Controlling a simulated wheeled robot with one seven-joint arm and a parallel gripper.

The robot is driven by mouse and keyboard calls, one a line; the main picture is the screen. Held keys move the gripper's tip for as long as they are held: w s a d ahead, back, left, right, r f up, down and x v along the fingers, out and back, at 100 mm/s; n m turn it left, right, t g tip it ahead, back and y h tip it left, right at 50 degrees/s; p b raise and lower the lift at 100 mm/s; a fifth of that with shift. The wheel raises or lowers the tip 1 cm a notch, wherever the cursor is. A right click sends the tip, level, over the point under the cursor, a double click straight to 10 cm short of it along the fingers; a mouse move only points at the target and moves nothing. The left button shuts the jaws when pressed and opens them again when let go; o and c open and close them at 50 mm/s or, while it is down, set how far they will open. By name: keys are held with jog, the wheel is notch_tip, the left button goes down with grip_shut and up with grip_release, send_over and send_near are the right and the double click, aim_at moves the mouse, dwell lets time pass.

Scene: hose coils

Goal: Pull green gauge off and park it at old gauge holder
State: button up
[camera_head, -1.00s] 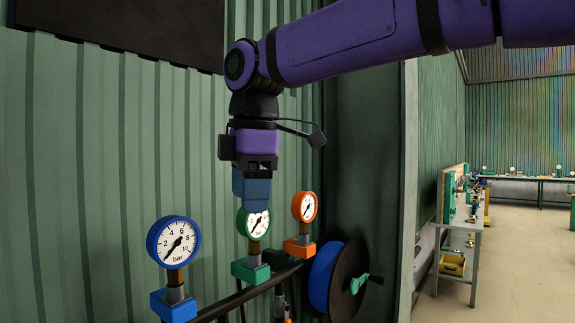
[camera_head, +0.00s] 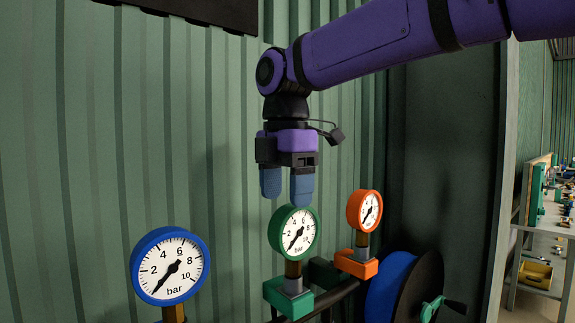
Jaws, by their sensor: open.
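The green gauge (camera_head: 294,235) has a white dial and stands upright on a green block (camera_head: 289,296) on the dark pipe. My gripper (camera_head: 287,188) points down just above the green gauge. Its two blue fingers are apart with nothing between them. The right finger ends close to the top of the gauge rim; I cannot tell whether they touch. I cannot make out an old gauge holder with certainty in this view.
A blue gauge (camera_head: 171,267) stands at the front left. An orange gauge (camera_head: 365,211) on an orange block (camera_head: 357,264) stands close behind to the right. A blue hose reel (camera_head: 390,285) is at lower right. The corrugated green wall (camera_head: 110,130) runs behind.

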aim_at(285, 209)
jog(key=shift+f, duration=2.75)
jog(key=c, duration=1.1)
jog(key=shift+r, duration=0.35)
jog(key=shift+r, duration=1.55)
jog(key=shift+r, duration=3.05)
